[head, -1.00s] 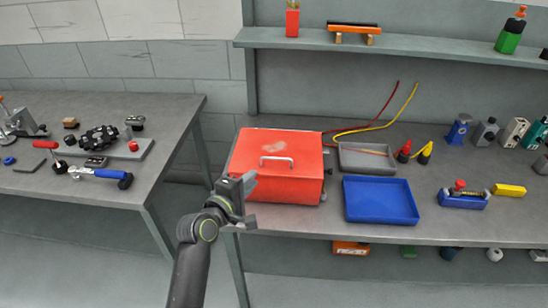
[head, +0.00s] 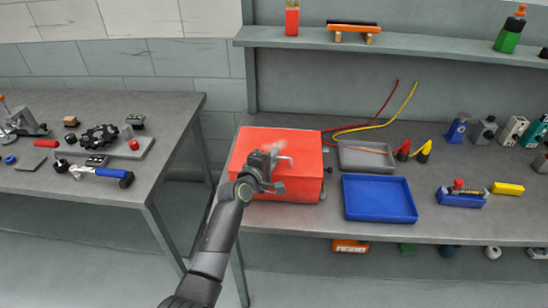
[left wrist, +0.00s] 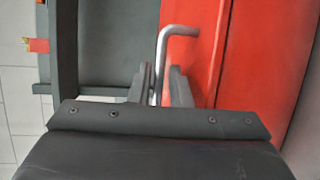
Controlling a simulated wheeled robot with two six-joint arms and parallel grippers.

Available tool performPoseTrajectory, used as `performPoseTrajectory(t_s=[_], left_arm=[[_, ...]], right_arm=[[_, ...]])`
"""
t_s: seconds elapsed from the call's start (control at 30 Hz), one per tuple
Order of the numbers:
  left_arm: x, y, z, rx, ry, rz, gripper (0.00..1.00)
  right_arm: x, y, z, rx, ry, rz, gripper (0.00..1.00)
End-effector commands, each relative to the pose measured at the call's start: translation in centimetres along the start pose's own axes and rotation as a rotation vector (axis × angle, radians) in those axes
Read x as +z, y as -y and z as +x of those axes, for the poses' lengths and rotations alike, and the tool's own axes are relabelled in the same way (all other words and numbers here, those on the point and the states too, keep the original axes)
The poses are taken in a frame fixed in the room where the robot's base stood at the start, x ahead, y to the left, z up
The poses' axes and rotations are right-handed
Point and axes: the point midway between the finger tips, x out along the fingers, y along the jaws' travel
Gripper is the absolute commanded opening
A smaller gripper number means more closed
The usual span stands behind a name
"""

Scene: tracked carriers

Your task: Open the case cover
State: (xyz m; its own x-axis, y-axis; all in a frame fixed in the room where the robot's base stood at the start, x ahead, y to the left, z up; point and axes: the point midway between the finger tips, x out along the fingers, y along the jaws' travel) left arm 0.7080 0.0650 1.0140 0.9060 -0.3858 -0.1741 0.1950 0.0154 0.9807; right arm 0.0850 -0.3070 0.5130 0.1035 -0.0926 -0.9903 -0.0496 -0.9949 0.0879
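The red case (head: 305,190) stands on the bench with its flat red cover (head: 308,146) down. A bent metal handle (head: 288,159) sits on the cover, partly hidden by my left gripper (head: 274,172). In the left wrist view, the handle bar (left wrist: 160,65) stands between the two fingers of my left gripper (left wrist: 160,80). The fingers look apart, with a narrow gap beside the bar. The red cover (left wrist: 245,60) fills the right of that view. My right gripper is in neither view.
A blue tray (head: 380,213) and a grey tray (head: 345,158) lie close to the right of the case. Red and yellow cables (head: 385,124) run behind them. A shelf (head: 430,42) hangs above. A second table (head: 175,125) with tools stands left, across a gap.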

Motion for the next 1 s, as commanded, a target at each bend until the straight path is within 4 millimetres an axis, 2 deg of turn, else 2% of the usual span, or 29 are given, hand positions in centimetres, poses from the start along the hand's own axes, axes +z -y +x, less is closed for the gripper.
performPoseTrajectory(t_s=[0.4, 0.53, 1.0], left_arm=[[-0.03, 0.0, 0.5, 0.0, -0.001, 0.0, 0.17], [-0.03, 0.01, 0.49, 0.0, -0.001, 0.0, 0.0], [-0.16, -0.41, 0.87, -0.011, -0.001, -0.003, 0.0]], right_arm=[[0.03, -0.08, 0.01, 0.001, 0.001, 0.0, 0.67], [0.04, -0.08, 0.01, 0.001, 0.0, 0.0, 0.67], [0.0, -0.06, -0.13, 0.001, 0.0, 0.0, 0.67]])
